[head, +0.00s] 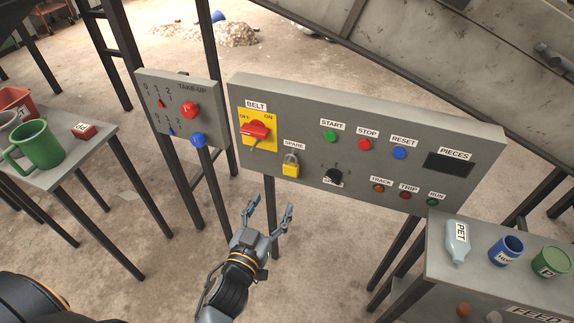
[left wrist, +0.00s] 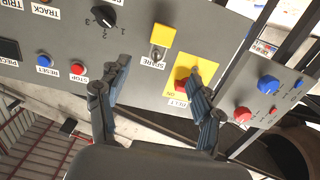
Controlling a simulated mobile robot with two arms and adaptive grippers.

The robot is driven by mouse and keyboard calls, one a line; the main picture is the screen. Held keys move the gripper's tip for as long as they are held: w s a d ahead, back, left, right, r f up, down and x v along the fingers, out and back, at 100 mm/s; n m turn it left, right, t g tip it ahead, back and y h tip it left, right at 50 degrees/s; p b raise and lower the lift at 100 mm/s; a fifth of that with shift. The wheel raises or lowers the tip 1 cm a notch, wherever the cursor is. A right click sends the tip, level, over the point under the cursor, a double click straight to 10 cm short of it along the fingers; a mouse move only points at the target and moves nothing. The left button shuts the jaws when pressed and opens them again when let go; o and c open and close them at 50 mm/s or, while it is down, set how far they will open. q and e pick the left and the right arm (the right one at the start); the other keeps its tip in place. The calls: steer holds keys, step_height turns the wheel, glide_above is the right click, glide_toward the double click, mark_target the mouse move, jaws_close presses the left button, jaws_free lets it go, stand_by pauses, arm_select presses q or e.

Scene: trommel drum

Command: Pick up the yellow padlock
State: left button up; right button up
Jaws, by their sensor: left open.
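The yellow padlock (head: 291,169) hangs by its grey shackle on the grey control panel, just below the SPARE label. In the left wrist view the padlock (left wrist: 161,37) appears upside down, above that label. My left gripper (head: 272,204) is open and empty, in front of the panel and below the padlock in the head view. In the left wrist view its fingers (left wrist: 160,71) are spread, with the padlock beyond the gap between them. The finger on the right overlaps the red BELT switch in that view. My right gripper is not in view.
The red BELT switch (head: 255,131) is beside the padlock, with a black knob (head: 334,176) on its other side. A smaller TAKE-UP panel (head: 183,108) stands left. Tables hold a green mug (head: 38,145) at left and a PET bottle (head: 457,241) at right.

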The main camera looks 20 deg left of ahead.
arm_select(q)
glide_toward(290, 169)
steer(key=w, duration=0.4)
steer(key=shift+w+d+p, duration=0.1)
steer(key=shift+w+p, duration=0.2)
steer(key=shift+p, duration=0.15)
steer(key=w, duration=0.5)
steer(key=shift+f+p, duration=0.2)
steer(key=shift+p, duration=0.1)
steer(key=shift+s, duration=0.1)
steer(key=c, duration=1.3)
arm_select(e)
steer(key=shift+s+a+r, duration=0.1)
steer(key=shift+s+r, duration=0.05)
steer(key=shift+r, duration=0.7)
